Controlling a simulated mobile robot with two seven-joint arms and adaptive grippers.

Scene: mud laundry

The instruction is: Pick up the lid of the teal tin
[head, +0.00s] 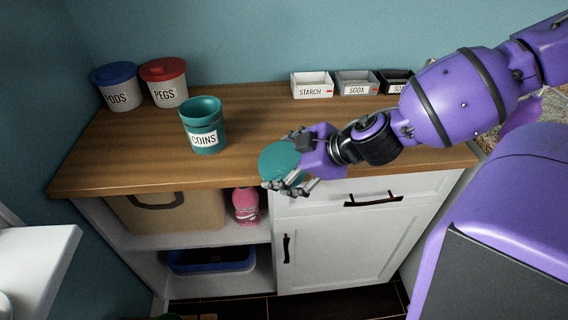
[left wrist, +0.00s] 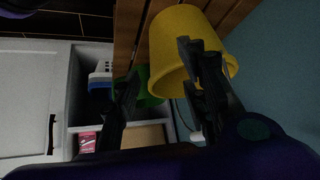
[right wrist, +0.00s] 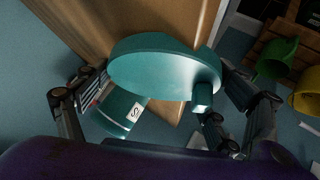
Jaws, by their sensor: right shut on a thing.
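The teal tin (head: 206,132), labelled COINS, stands upright and open-topped on the wooden counter. It also shows in the right wrist view (right wrist: 119,113), partly behind the lid. The round teal lid (head: 280,160) is away from the tin, to its right, near the counter's front edge. My right gripper (head: 287,184) is shut on the lid, and the right wrist view shows the lid (right wrist: 150,68) between its fingers. My left gripper (left wrist: 165,95) is out of the head view. In the left wrist view its fingers are spread apart with nothing between them.
Tubs labelled PODS (head: 117,90) and PEGS (head: 165,85) stand at the back left. A yellow bucket (left wrist: 180,40) is close to my left gripper. The counter's middle is clear.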

